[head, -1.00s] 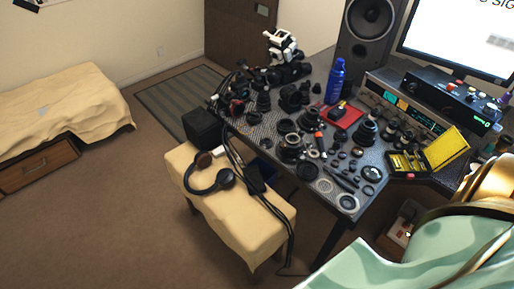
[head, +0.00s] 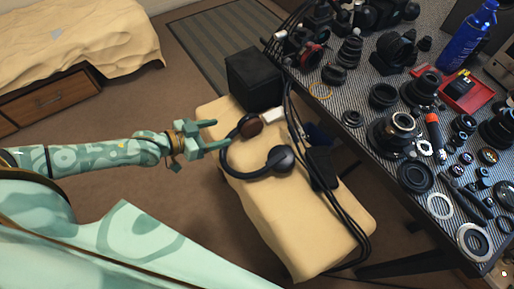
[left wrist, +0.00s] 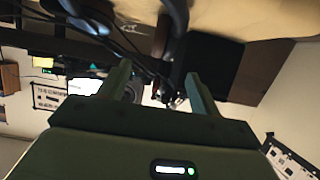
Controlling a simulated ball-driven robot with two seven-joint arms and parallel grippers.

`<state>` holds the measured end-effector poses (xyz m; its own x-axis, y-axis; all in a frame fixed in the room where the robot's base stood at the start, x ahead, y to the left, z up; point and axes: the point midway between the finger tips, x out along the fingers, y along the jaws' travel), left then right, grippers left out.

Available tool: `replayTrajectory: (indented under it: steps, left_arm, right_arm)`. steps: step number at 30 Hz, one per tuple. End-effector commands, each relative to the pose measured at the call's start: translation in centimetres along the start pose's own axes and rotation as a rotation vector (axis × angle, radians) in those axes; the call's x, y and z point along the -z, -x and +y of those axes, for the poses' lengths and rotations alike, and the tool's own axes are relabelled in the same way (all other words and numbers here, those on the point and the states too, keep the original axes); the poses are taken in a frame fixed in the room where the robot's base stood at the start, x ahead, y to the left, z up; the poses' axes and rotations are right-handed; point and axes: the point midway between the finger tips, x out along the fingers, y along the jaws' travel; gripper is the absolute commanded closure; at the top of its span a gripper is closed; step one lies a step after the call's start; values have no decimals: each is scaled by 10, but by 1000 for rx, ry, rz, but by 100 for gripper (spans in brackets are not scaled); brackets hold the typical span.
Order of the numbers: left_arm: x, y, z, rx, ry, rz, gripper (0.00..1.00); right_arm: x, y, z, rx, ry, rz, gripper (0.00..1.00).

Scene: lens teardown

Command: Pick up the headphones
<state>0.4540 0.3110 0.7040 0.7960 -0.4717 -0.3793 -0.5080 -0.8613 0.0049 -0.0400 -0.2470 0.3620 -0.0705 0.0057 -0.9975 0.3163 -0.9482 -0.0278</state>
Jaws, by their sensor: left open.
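The black headphones (head: 238,167) lie on the cream padded bench, with a dark round ear cup (head: 280,159) at the right and a brown ear cup (head: 251,126) at the upper end of the band. My left gripper (head: 214,135) comes in from the left, its fingers open and pointing at the headband, just beside it. I cannot tell whether it touches. In the left wrist view the two fingers (left wrist: 158,88) stand apart, with dark blurred shapes beyond them. My right gripper is not in view.
The cream bench (head: 305,235) carries a black box (head: 254,78) at its far end and black cables (head: 335,205) along its right side. The workbench (head: 350,105) at right is crowded with lens parts. A bed (head: 75,45) stands at the back left. Carpet is open between.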

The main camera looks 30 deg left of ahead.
Motion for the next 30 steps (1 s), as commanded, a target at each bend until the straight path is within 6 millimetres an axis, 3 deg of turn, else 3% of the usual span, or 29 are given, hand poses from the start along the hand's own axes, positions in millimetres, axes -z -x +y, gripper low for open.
replayTrajectory:
  steps: [1, 6, 14, 21, 30]
  left_arm:
    - [-6, -17, 0, -1, 4, -1, 36]
    - [-6, -54, 0, 0, 1, -4, 36]
    - [-2, -78, -2, 1, -2, -3, 36]
    - [1, -116, -6, 1, 1, -6, 36]
    - [7, -123, -6, 2, -2, -3, 36]
  right_arm:
    - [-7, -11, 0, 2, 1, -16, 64]
    - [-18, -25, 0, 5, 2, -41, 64]
    - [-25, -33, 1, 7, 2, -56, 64]
    - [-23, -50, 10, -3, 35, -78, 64]
    - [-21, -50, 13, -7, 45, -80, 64]
